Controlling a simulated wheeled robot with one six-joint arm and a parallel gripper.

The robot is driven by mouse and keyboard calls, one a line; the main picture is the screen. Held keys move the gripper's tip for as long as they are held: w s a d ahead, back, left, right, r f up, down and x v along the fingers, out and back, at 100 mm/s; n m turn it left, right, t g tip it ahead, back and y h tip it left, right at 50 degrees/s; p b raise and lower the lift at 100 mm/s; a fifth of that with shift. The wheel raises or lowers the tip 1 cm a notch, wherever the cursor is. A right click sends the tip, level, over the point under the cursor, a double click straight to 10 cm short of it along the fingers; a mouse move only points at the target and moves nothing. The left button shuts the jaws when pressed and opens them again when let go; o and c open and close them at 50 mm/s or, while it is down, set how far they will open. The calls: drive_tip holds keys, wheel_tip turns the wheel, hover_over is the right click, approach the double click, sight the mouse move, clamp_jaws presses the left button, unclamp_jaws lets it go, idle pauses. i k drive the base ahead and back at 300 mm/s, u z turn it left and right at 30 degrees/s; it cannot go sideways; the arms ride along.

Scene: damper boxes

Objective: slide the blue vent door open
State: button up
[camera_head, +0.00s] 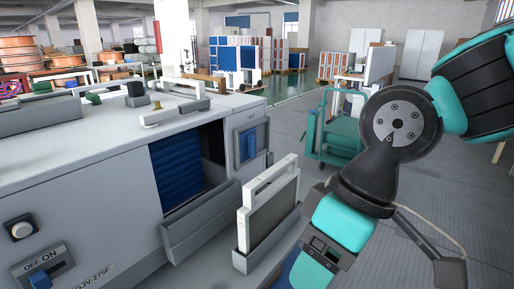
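A dark blue ribbed panel (176,166), which looks like the vent door, stands upright in a recessed opening in the side of the grey machine (90,190). It covers the left part of the opening, and a dark gap shows to its right. A grey trough-like ledge (200,222) sits below and hides part of the lower opening. My arm comes down from the upper right, and its wrist runs out of the picture at the bottom. My gripper's fingers are not visible, so whether they are open or hold anything is hidden.
A filter-like panel with a white frame (270,205) stands in a grey holder between the opening and my arm. A teal cart (338,130) stands behind. Floor at the right is clear.

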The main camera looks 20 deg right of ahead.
sight(248, 138)
drive_tip(key=z, duration=0.4)
drive_tip(key=k, duration=1.05)
drive_tip(key=z, duration=0.6)
drive_tip(key=i, duration=0.8)
drive_tip(key=u, duration=1.2)
drive_tip(key=i, duration=0.8)
drive_tip(key=u, duration=0.85)
